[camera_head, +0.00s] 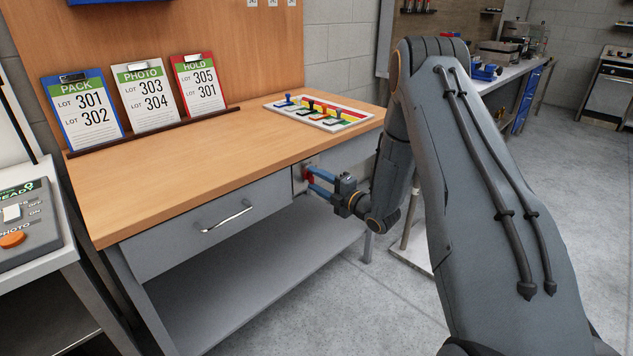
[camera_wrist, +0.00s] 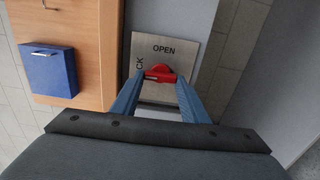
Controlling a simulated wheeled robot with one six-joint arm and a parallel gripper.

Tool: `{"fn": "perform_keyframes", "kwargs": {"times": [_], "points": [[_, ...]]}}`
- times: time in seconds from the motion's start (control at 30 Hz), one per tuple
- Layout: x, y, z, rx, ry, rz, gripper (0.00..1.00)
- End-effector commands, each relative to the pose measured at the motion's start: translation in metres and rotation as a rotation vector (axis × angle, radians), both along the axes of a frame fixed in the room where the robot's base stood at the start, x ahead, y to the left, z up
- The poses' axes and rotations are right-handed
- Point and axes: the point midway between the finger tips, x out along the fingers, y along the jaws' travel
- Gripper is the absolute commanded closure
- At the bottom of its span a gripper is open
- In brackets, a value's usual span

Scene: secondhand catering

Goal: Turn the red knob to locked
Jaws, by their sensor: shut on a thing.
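The red knob (camera_head: 308,175) is on the front of the wooden-topped bench, right of the drawer. In the wrist view the red knob (camera_wrist: 164,73) sits on a square plate (camera_wrist: 188,48) lettered OPEN at the top. Letters ending in "CK" run sideways at the left; the rest of that word is hidden. The knob's bar lies nearly level in this view; which word it points to is unclear. My gripper (camera_head: 311,181), with blue fingers, is shut on the knob; its fingertips (camera_wrist: 159,79) are at either side of it.
The bench top (camera_head: 210,150) overhangs just above my gripper. A drawer handle (camera_head: 227,216) sticks out to the left, and a lower shelf (camera_head: 250,260) lies below. A board with coloured levers (camera_head: 325,113) stands on top. The floor at right is open.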

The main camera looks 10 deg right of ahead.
Motion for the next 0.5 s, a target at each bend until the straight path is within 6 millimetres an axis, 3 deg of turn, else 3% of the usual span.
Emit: {"fn": "perform_keyframes", "kwargs": {"times": [0.1,0.13,0.23,0.5], "points": [[-0.0004,-0.0003,-0.0007,0.000,0.001,-0.001,0.82],[-0.0004,-0.0003,-0.0007,-0.001,0.002,-0.001,0.58],[-0.0003,-0.0003,-0.0006,0.000,0.001,-0.001,0.41],[-0.0003,-0.0002,-0.0003,0.000,0.001,0.000,0.41]]}}
